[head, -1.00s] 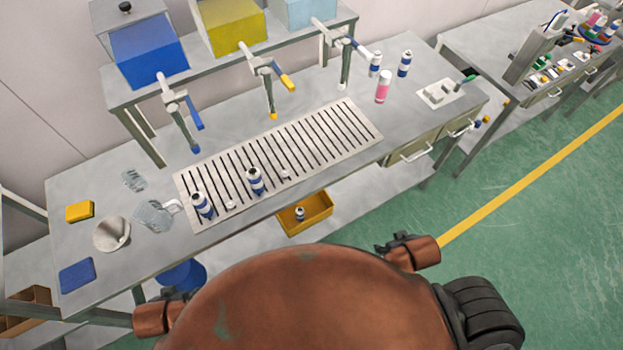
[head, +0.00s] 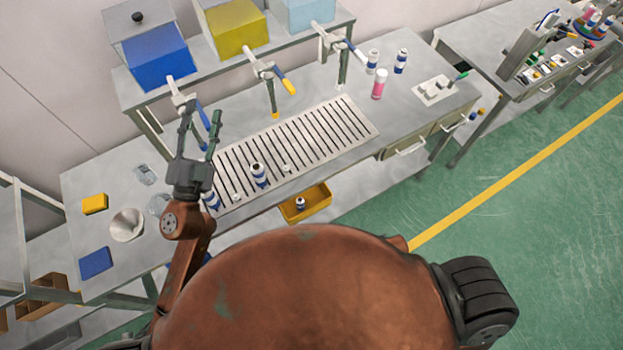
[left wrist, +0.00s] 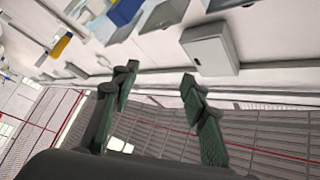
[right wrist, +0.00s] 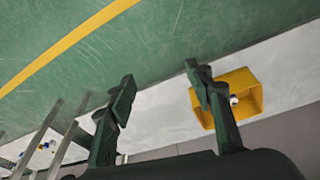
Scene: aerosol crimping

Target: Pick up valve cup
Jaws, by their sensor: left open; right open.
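Two small pale pieces, which look like valve cups, sit on the slotted grate (head: 335,130). One valve cup (head: 237,198) is near the left front of the grate, and another valve cup (head: 287,168) is beside the middle can. They are too small to see in detail. My left gripper (head: 201,115) is raised over the left part of the bench, open and empty, fingers pointing up and away; it also shows in the left wrist view (left wrist: 160,75). My right gripper (right wrist: 159,74) is open and empty in the right wrist view, and hidden in the head view.
A blue-white can (head: 259,174) stands on the grate; another can (head: 212,199) is partly hidden behind my left arm. A yellow bin (head: 318,206) holding a small can is below the bench front. A funnel (head: 127,225) and yellow block (head: 95,204) lie left. Dispenser taps overhang the grate.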

